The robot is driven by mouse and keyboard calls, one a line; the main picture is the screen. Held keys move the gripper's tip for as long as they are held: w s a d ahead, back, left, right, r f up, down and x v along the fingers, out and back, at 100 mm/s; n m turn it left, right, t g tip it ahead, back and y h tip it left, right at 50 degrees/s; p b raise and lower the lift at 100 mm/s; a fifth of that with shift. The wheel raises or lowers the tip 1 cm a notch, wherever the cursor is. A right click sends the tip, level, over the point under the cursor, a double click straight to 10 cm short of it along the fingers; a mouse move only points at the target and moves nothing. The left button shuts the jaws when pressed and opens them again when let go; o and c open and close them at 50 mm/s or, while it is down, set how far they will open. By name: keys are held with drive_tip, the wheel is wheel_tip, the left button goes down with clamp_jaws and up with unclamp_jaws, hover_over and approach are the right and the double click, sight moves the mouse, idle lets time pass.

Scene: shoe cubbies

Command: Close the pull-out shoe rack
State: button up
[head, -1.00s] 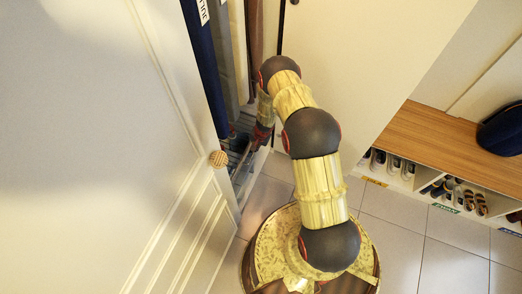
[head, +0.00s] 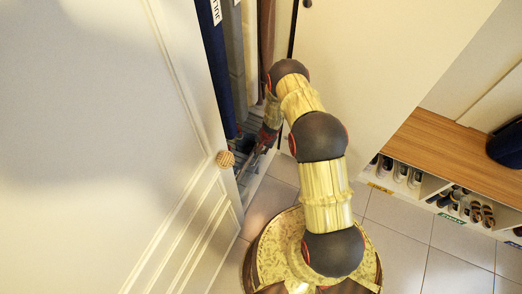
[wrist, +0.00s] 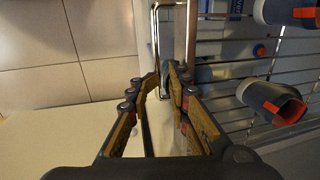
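The pull-out shoe rack (wrist: 228,71) is a frame of thin metal wires at the right of the wrist view. Grey shoes with orange linings (wrist: 272,100) sit on it. A bent metal bar (wrist: 154,22) stands at its left end, just beyond the fingertips. My gripper (wrist: 163,80) has its fingers apart, with a narrow gap at the tips. I cannot tell whether it touches the rack. In the head view, my gripper (head: 263,143) reaches low into the open closet, and the rack (head: 244,172) shows only partly, beside the door's edge.
Long garments (head: 216,62) hang in the closet. A wooden-topped bench (head: 440,150) with shoe cubbies (head: 465,205) is at the right. Tiled floor (head: 400,235) lies clear between.

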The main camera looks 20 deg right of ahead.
drive_tip(key=shift+d+r, duration=0.1)
drive_tip(key=shift+r, duration=0.4)
wheel_tip(320, 180, up, 11)
drive_tip(key=s+d, duration=0.1)
drive_tip(key=shift+s+d, duration=0.2)
drive_tip(key=shift+s, duration=0.2)
drive_tip(key=shift+f, duration=0.1)
